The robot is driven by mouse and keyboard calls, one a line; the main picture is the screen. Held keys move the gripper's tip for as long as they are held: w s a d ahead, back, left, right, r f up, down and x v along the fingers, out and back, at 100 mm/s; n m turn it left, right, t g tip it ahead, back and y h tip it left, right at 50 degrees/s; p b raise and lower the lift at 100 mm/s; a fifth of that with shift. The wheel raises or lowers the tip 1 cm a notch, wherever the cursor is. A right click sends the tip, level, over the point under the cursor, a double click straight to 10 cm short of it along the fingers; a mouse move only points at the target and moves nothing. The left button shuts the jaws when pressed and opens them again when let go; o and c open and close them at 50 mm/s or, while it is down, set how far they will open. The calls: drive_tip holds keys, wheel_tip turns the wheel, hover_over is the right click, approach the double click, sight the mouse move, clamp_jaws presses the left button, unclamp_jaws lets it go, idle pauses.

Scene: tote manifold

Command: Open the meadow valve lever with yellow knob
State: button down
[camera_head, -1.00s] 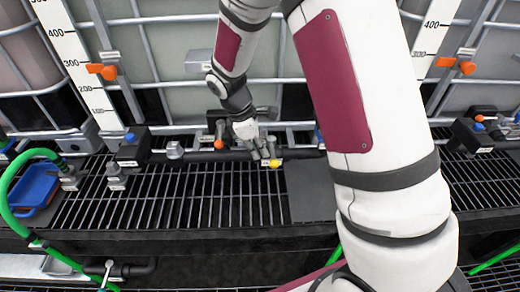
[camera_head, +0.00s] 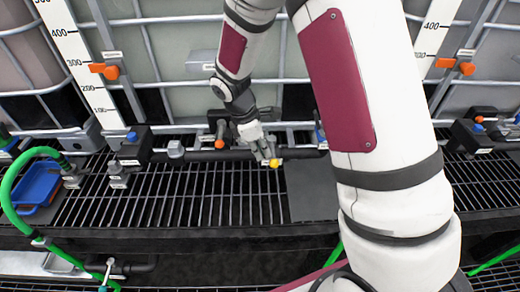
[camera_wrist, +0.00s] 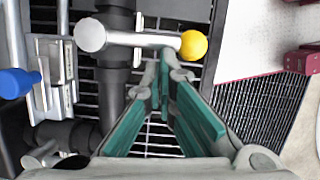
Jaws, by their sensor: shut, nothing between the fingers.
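The valve lever is a short pale metal bar (camera_wrist: 140,39) with a round yellow knob (camera_wrist: 194,44) on its right end and a round pivot cap on its left end in the wrist view. It sits across a dark pipe fitting. In the head view the yellow knob (camera_head: 274,163) shows just below my gripper (camera_head: 264,153). My gripper (camera_wrist: 166,70) is shut and empty, with its teal-padded fingers pointing toward the lever. The fingertips are at the bar close to the knob; whether they touch it I cannot tell. The meadow label is not readable.
An orange knob (camera_head: 219,143) stands left of my gripper, and a blue knob (camera_wrist: 14,83) shows at the wrist view's left. A dark pipe (camera_head: 200,155) runs along the tanks' front. Below it is a black grating (camera_head: 180,195) with a dark plate (camera_head: 312,190). A green hose (camera_head: 8,190) curves at left.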

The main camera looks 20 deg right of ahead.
drive_tip(key=shift+s+d+n, duration=0.15)
drive_tip(key=shift+n, duration=0.15)
drive_tip(key=d+n+t+y+p, duration=0.1)
drive_tip(key=d+n+t+p, duration=0.2)
drive_tip(key=d+n, duration=0.6)
drive_tip(key=shift+d+n+t+y+p, duration=0.35)
drive_tip(key=shift+n+p, duration=0.7)
drive_tip(key=shift+n, duration=1.15)
